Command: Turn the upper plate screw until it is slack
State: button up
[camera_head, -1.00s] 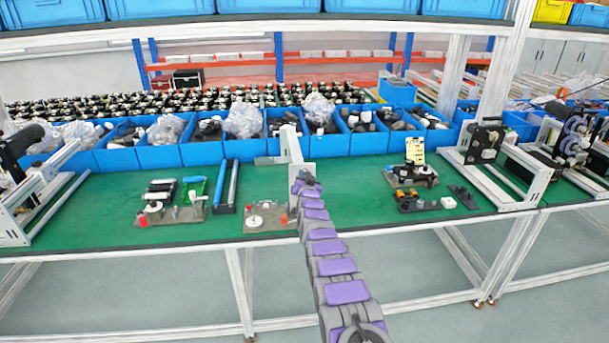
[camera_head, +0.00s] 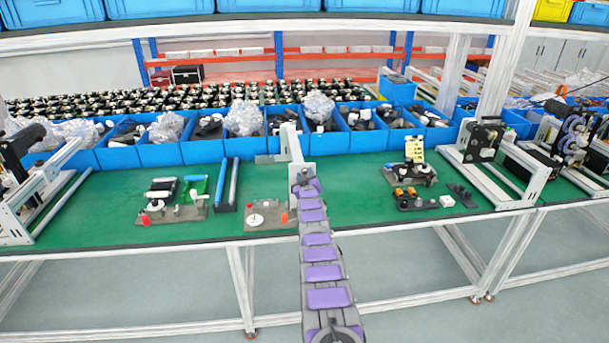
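My arm reaches up from the bottom of the head view to a grey upright plate (camera_head: 305,172) on a white frame post (camera_head: 291,143) at the middle of the green workbench. My gripper (camera_head: 304,181) is at the arm's far end, close in front of the plate. The gripper is small and overlaps the plate, so I cannot tell whether its fingers are open or shut, or whether they touch anything. No plate screw can be made out; the arm end covers part of the plate.
A fixture base (camera_head: 262,217) with a white disc lies left of the arm. Another fixture (camera_head: 170,212) sits farther left. Black parts (camera_head: 420,200) lie on the right. Blue bins (camera_head: 365,138) line the bench's back. Bare green mat (camera_head: 345,205) shows right of the arm.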

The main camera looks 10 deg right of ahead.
jog(key=m+b, duration=0.1)
jog(key=m, duration=0.2)
jog(key=shift+d, duration=0.15)
jog(key=m+b, duration=0.1)
jog(key=m, duration=0.2)
jog(key=m+b, duration=0.1)
jog(key=m, duration=0.2)
jog(key=shift+a+m, duration=0.2)
jog(key=shift+m, duration=0.2)
jog(key=shift+c, duration=0.4)
grip_shut()
